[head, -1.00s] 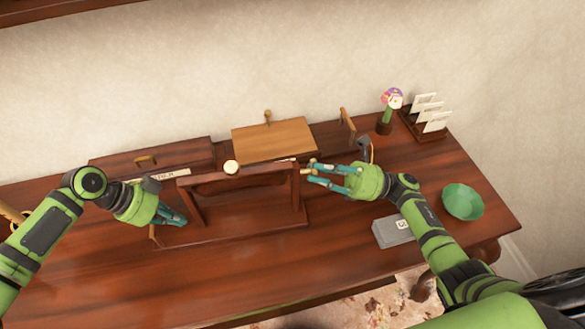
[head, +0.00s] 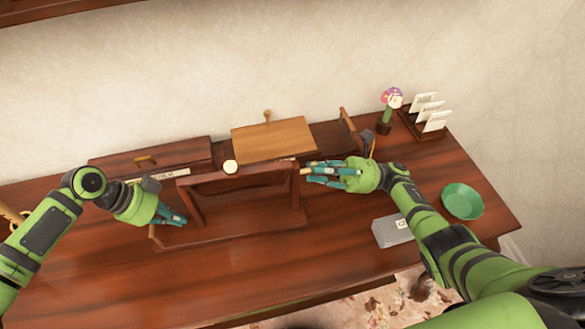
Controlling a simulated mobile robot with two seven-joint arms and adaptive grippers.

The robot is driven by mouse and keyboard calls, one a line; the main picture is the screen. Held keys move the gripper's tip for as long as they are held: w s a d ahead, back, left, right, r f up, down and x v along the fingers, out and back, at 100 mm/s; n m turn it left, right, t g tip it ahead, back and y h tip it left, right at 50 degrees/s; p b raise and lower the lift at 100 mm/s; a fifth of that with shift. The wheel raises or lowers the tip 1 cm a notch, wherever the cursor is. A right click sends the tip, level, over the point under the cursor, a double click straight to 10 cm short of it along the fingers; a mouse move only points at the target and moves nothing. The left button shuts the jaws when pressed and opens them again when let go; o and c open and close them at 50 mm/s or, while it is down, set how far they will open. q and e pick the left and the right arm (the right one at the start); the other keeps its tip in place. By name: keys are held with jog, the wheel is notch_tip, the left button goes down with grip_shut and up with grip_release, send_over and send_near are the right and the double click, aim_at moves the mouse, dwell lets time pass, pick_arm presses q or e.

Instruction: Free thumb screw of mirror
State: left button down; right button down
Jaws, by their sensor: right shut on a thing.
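The mirror (head: 225,238) is a dark red-brown wooden stand with a tilted frame between two posts, in the middle of the desk. My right gripper (head: 306,175) is at the top of its right post, shut on the thumb screw there, which the fingers mostly hide. My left gripper (head: 184,221) is at the left side of the mirror's base, fingers pointing down to the right. Whether its fingers are apart or hold the base is not clear.
Behind the mirror are a light wooden lid (head: 272,140) and a dark box (head: 150,158). A green bowl (head: 462,201), grey box (head: 392,230), flower vase (head: 385,122) and letter rack (head: 428,124) stand at the right. The desk's front (head: 130,285) is clear.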

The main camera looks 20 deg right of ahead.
pick_arm(q)
jog(key=shift+a+f, duration=0.1)
jog(key=shift+a, duration=0.05)
pick_arm(e)
jog(key=shift+r, duration=0.15)
jog(key=c, duration=1.1)
grip_release()
jog(key=shift+c, duration=0.2)
notch_tip(320, 180, up, 10)
jog(key=shift+d, duration=0.1)
pick_arm(q)
jog(key=shift+r+p, duration=0.7)
jog(key=shift+r, duration=0.1)
notch_tip(320, 180, up, 5)
jog(key=p, duration=0.3)
jog(key=shift+f+p, duration=0.2)
jog(key=shift+p, duration=0.15)
pick_arm(e)
notch_tip(320, 180, up, 5)
jog(key=shift+f, duration=0.1)
